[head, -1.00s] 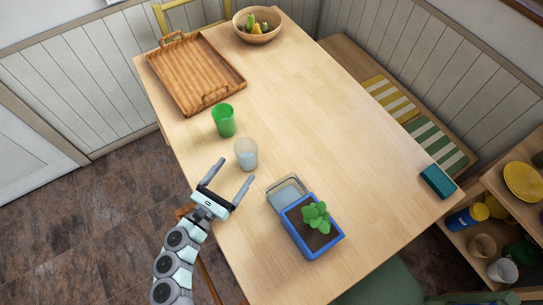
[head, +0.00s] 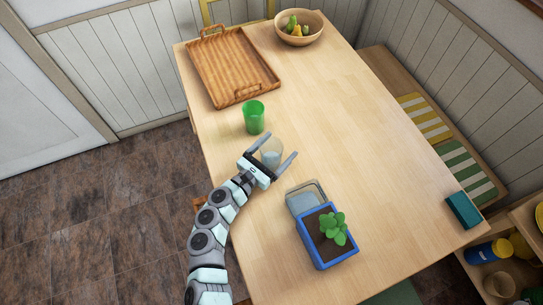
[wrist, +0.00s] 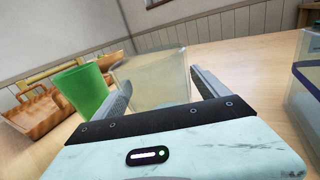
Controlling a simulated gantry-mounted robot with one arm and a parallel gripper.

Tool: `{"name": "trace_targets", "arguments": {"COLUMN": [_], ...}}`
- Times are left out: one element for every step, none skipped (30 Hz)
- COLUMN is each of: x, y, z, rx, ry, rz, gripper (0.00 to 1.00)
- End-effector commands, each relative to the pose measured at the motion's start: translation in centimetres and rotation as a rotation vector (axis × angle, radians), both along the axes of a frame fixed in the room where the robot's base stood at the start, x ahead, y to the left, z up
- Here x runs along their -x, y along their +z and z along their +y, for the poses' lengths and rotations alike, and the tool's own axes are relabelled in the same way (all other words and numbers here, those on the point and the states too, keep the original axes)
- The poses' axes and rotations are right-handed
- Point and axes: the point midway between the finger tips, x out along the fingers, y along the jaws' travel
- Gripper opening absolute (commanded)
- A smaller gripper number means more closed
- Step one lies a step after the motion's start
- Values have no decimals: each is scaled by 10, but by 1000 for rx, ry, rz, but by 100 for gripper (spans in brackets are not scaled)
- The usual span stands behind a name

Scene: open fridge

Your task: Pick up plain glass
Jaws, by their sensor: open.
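The plain glass (head: 271,150) is a clear, colourless tumbler standing upright on the wooden table, near its left edge. It also shows in the wrist view (wrist: 155,80), straight ahead between the fingers. My gripper (head: 276,150) is open, with one finger on each side of the glass. In the wrist view my gripper (wrist: 163,95) hides the glass's lower front. I cannot tell whether either finger touches it.
A green glass (head: 254,117) stands just behind the plain glass. A clear container (head: 305,196) and a blue planter (head: 327,237) stand in front to the right. The table's right half is mostly clear.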

Motion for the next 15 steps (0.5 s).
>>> {"name": "trace_targets", "arguments": {"x": [0,0,0,0,0,0,0,0,0,0,0,0,0,0,0], "y": [0,0,-1,-1,-1,-1,-1,-1,-1,-1,-1,-1,-1,-1,-1], "z": [0,0,0,0,0,1,1,1,1,1,1,1,1,1,1], "rx": [-1,-1,-1,0,0,0,0,0,0,0,0,0,0,0,0], "ry": [1,1,1,1,1,1,1,1,1,1,1,1,1,1,1], "rz": [1,1,1,1,1,1,1,1,1,1,1,1,1,1,1], "gripper": [84,84,84,84,84,81,79,76,73,71,68,65,62,60,57]}}
